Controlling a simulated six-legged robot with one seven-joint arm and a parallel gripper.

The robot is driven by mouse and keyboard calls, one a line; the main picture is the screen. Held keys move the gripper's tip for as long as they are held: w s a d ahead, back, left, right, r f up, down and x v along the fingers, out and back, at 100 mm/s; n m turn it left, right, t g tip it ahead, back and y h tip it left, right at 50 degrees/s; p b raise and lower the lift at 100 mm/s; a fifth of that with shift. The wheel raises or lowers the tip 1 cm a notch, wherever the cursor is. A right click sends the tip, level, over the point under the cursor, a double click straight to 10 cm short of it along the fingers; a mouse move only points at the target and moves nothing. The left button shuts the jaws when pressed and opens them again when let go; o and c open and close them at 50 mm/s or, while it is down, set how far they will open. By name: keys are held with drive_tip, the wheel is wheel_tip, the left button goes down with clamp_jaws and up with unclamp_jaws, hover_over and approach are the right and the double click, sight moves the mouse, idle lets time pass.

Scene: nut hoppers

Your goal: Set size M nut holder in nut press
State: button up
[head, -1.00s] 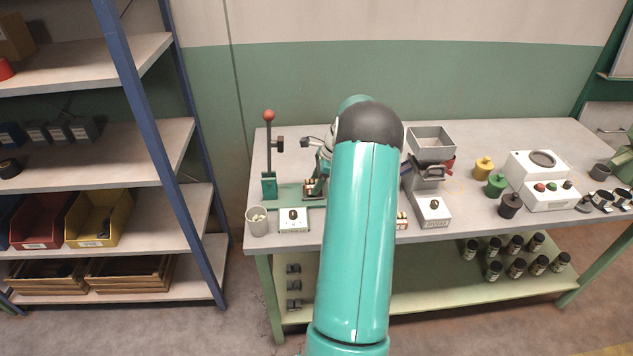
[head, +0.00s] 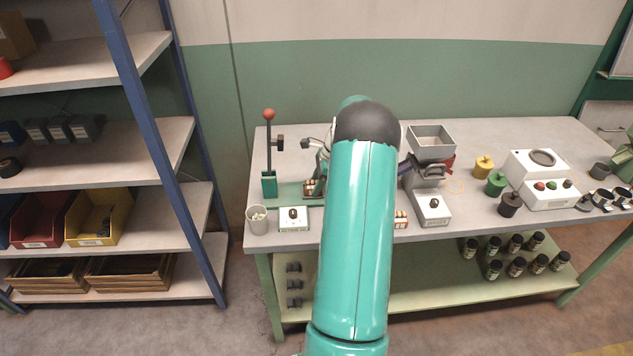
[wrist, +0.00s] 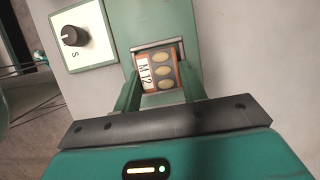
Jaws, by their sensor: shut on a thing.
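The nut press (head: 269,183) stands at the left end of the bench, with a green base and a red-knobbed lever. A nut holder (head: 311,187) with an orange-brown body is at the press base in the head view. In the wrist view this holder (wrist: 160,72) shows a white label reading "M 12" and several pale gold ovals. My gripper (wrist: 159,80) is shut on it, a finger at each side. The holder's far end is by a grey bracket on the green press base (wrist: 163,22); I cannot tell if it is fully seated.
A white knob box (head: 293,219) and a cup of small pale pieces (head: 257,220) stand in front of the press. Another nut holder (head: 401,219) shows right of my arm, beside a grey hopper (head: 431,141). Yellow, green and black weights stand farther right.

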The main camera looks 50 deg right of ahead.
drive_tip(key=shift+f, duration=0.15)
drive_tip(key=o, duration=0.9)
drive_tip(key=c, duration=0.3)
drive_tip(key=shift+o, duration=1.5)
drive_tip(key=shift+w+r, duration=0.1)
drive_tip(key=shift+r, duration=0.35)
drive_tip(key=shift+o, duration=0.7)
drive_tip(key=shift+r, duration=3.15)
